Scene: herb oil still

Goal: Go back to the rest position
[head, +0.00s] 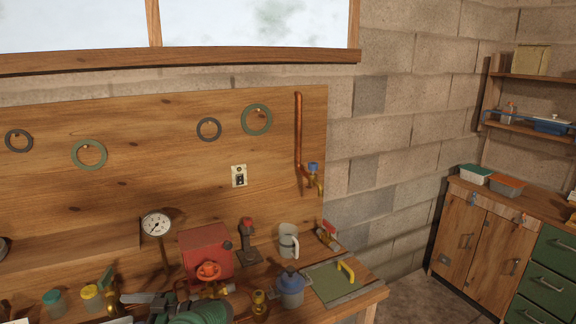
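Neither of my grippers can be made out in the head view, and no arm of mine clearly enters from the left or the right. The wooden workbench (372,294) fills the lower left, with its right end showing. On it stand a red box with an orange handwheel (205,252), a round dial gauge (157,224), a grey mug (288,241) and a blue-topped jar (290,287). A green board with a yellow handle (325,281) lies near the bench's right end. Whatever lies below the frame is hidden.
A green hose coil (197,313) and jars with teal (54,302) and yellow lids (92,297) crowd the front. Rings hang on the wooden backboard (160,115) beside a copper pipe (298,135). Floor (408,291) shows between the bench and the cabinet (470,240).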

